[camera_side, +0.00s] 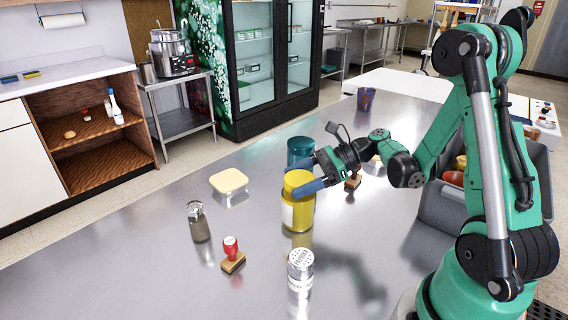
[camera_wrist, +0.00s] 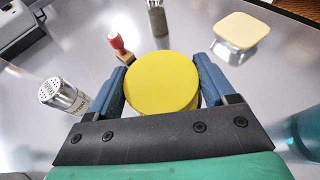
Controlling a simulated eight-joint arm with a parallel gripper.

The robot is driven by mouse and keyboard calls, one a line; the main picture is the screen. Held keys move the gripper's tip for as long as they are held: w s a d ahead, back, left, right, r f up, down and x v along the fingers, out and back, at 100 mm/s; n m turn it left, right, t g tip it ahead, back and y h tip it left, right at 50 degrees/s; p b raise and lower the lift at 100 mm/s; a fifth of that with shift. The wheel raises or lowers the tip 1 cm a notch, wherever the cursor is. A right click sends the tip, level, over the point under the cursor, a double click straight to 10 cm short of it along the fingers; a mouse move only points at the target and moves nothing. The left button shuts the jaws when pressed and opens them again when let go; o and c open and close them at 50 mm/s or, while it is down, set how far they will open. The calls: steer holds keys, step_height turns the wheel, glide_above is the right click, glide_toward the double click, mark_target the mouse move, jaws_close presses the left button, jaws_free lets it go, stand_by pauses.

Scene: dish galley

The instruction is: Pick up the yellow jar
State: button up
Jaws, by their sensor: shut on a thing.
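The yellow jar (camera_side: 297,212) stands upright on the steel table in the side view, with a yellow lid and a pale label on its body. In the wrist view its round yellow lid (camera_wrist: 162,82) fills the middle, between the two blue fingers. My gripper (camera_side: 304,182) is shut on the jar near its top, one finger on each side. In the wrist view my gripper (camera_wrist: 161,88) has a finger touching or very close to each side of the lid. The jar's base seems to rest on the table.
A teal jar (camera_side: 300,150) stands just behind. A stamp (camera_side: 232,254), a shaker (camera_side: 300,268), a grey-capped shaker (camera_side: 198,221) and a pale yellow dish (camera_side: 229,182) stand around it. Another stamp (camera_side: 353,180) is behind my gripper. A grey bin (camera_side: 450,205) is at right. The table's front left is clear.

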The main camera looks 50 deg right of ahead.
jaws_close()
steer(key=shift+r, duration=0.15)
